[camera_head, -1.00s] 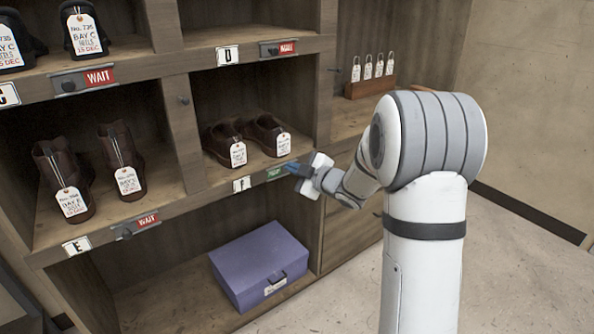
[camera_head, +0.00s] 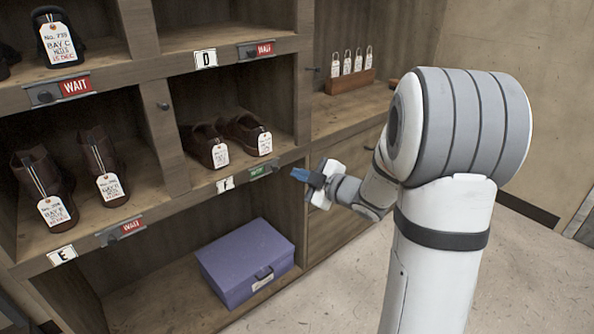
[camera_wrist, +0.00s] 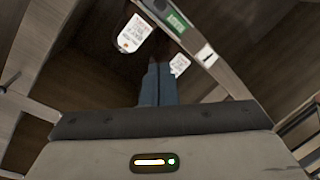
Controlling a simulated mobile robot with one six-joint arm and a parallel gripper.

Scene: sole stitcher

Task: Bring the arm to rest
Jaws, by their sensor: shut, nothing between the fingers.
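My gripper (camera_head: 301,175) is shut and empty, its blue fingers together, held in the air in front of the shelf unit's right side. It is to the right of the green sign (camera_head: 262,171) on the edge of bay F and apart from it. In the wrist view the closed blue fingers (camera_wrist: 157,85) point toward the bay, with the green sign (camera_wrist: 177,22) beyond them. A pair of brown shoes (camera_head: 226,138) with white tags stands in bay F. My arm reaches in from the right, bent at the elbow.
The wooden shelf unit (camera_head: 180,205) fills the left. Brown boots (camera_head: 100,160) stand in bay E, with a red WAIT sign (camera_head: 121,231) below. A purple box (camera_head: 246,262) sits in the bottom bay. Tagged hooks stand on a wooden block (camera_head: 349,81). Open floor lies at lower right.

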